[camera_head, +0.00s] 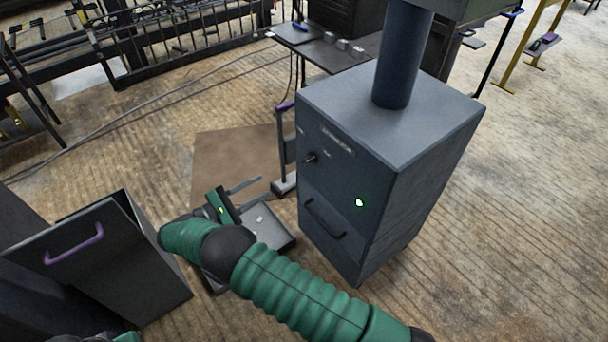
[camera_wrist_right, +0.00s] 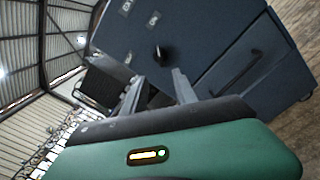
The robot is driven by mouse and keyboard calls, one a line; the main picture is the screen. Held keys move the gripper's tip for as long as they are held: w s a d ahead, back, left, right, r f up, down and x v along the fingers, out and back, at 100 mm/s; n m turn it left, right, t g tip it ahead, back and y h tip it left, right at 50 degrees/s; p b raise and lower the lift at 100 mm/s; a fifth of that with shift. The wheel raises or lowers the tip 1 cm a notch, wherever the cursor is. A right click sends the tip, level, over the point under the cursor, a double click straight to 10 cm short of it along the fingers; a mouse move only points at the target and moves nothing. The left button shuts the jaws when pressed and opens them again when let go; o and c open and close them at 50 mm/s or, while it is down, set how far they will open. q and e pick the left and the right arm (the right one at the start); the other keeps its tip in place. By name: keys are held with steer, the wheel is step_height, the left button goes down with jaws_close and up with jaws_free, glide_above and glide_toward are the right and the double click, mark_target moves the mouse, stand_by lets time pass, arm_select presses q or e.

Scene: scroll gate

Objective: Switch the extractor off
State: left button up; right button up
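The extractor (camera_head: 400,130) is a tall blue-grey cabinet with a thick dark pipe rising from its top. A small black switch knob (camera_head: 311,157) sits on the upper part of its front, with small labels around it. A green lamp (camera_head: 359,202) glows lower on the front. My right gripper (camera_head: 258,190) is left of the cabinet front, apart from it. In the right wrist view its two fingers (camera_wrist_right: 158,76) are spread and empty, with the knob (camera_wrist_right: 160,53) beyond the gap between their tips. Only a scrap of my left arm shows at the bottom left; its gripper is not seen.
A black handle (camera_head: 325,218) is low on the extractor front. A dark box with a purple handle (camera_head: 74,245) stands at the left. A grey tray (camera_head: 285,240) lies behind my right forearm. A dark table (camera_head: 325,52) is behind. Floor at the right is clear.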

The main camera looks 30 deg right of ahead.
mark_target(306, 161)
steer(key=d+b, duration=0.1)
steer(key=d, duration=0.4)
steer(key=d+b, duration=0.2)
steer(key=d, duration=0.3)
steer(key=w+d+b, duration=0.1)
steer(key=d, duration=0.4)
steer(key=shift+d, duration=0.1)
steer(key=shift+d+r, duration=0.1)
steer(key=shift+d, duration=0.3)
jaws_close()
